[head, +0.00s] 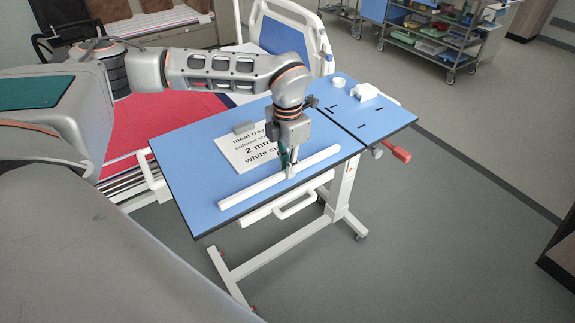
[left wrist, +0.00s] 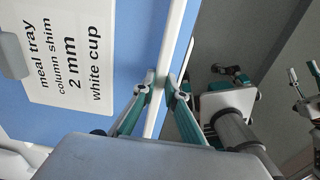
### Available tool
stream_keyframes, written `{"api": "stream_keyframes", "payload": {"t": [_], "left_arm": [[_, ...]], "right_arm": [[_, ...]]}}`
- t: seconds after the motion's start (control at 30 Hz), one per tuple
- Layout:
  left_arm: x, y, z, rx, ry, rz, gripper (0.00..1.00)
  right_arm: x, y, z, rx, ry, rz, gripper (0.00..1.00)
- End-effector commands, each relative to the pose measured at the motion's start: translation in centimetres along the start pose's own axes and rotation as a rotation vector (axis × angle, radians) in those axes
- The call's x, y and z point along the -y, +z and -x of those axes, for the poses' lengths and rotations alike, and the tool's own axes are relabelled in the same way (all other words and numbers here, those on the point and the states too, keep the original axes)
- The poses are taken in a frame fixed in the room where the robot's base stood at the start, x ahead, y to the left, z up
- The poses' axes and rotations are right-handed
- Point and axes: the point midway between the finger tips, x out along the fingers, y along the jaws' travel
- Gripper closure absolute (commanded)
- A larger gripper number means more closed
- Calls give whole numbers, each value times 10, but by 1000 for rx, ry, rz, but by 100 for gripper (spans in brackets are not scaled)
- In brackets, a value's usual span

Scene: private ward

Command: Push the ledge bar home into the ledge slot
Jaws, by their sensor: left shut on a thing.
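The ledge bar (head: 240,194) is a long white bar lying along the front edge of the blue tabletop. It also shows in the left wrist view (left wrist: 174,48), running between my fingers. My left gripper (head: 290,172) points down and is shut on the bar near its middle; its teal fingers (left wrist: 160,84) meet around it in the left wrist view. The ledge slot cannot be made out; the bar and gripper cover that edge. I cannot tell how deep the bar sits. A pale shape with teal parts in the left wrist view may be my right gripper.
A printed card (head: 250,150) with a grey block (head: 244,127) on it lies behind the bar. A white cup-like ring (head: 338,82) and a white part (head: 364,92) stand on the table's right section. A red handle (head: 397,151) sticks out at right. A bed is behind.

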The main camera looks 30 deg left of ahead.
Motion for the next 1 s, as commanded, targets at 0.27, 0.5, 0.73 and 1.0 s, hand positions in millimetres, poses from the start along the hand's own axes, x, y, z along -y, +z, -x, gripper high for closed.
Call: {"api": "stream_keyframes", "payload": {"t": [0.27, 0.5, 0.73, 1.0], "left_arm": [[0, 0, -4, 0, 0, 0, 69], [0, 0, -4, 0, 0, 0, 69], [0, 1, 9, 2, 1, 1, 69], [0, 1, 62, 5, 1, 0, 69]], "right_arm": [[1, 4, -1, 4, -1, 0, 60], [1, 5, -2, 6, -1, 0, 60], [0, 5, -1, 6, 0, 2, 60], [1, 4, -1, 5, -1, 1, 60]]}}
